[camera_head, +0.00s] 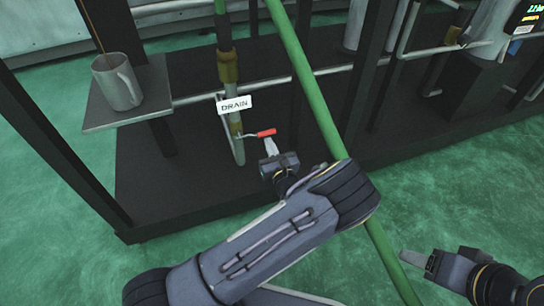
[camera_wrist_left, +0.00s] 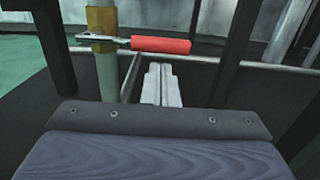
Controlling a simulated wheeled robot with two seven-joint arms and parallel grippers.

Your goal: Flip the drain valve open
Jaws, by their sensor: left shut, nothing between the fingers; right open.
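The drain valve's red handle (camera_head: 266,132) sticks out level to the right from a brass body (camera_head: 236,128) on a vertical pipe, below a white DRAIN label (camera_head: 235,106). In the left wrist view the red handle (camera_wrist_left: 161,46) lies across the top, with its metal lever (camera_wrist_left: 105,41) running left to the brass body (camera_wrist_left: 101,21). My left gripper (camera_head: 270,146) is shut and empty, its fingertips (camera_wrist_left: 160,70) just below the handle. I cannot tell whether they touch it. My right gripper (camera_head: 415,260) is open at the lower right, far from the valve.
A green pole (camera_head: 303,70) runs diagonally past my left arm. A grey mug (camera_head: 117,82) stands on a shelf (camera_head: 160,98) at the left. Dark frame posts (camera_head: 362,75) and pale pipes stand around the valve. The green floor (camera_head: 450,190) at the right is clear.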

